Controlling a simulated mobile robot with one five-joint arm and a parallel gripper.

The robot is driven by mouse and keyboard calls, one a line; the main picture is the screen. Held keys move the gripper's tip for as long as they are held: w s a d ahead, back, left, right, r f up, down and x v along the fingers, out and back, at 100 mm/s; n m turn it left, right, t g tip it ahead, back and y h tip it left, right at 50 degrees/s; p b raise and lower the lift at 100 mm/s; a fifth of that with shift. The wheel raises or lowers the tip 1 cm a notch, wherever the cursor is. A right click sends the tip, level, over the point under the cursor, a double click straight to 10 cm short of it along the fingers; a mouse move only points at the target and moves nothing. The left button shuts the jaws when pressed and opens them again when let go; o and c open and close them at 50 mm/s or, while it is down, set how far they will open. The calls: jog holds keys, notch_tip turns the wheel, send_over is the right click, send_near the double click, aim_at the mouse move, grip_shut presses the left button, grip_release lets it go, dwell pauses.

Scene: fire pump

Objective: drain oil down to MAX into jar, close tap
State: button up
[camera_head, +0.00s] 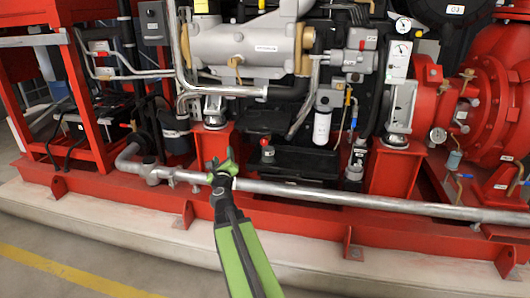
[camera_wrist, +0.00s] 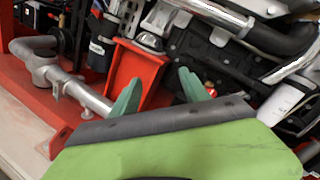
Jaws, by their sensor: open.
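My gripper (camera_head: 224,163) is open and empty in front of the engine, above the long grey pipe (camera_head: 330,193). In the wrist view its two green fingers (camera_wrist: 158,84) are spread, with a red pedestal (camera_wrist: 136,72) behind them. A small red-topped fitting (camera_head: 267,150) stands to the right of my gripper by a black tray-like part (camera_head: 308,162). A bit of red (camera_wrist: 210,90) shows beside the right finger in the wrist view. I cannot tell which part is the oil tap. No jar or MAX mark can be made out with certainty.
The grey pipe runs along the front of the red base frame (camera_head: 110,188). A white filter (camera_head: 321,127) hangs right of centre. The floor (camera_head: 60,245) in front is clear.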

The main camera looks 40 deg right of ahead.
aim_at(263, 142)
jog(key=s+d+f+m+g+h, duration=0.2)
jog(key=s+d+m+g+h, duration=0.25)
jog(key=s+d+m, duration=0.4)
jog(key=shift+y, duration=0.35)
jog(key=x, duration=1.8)
jog(key=shift+w+f, duration=0.25)
jog(key=shift+f, duration=0.05)
jog(key=shift+c, duration=0.2)
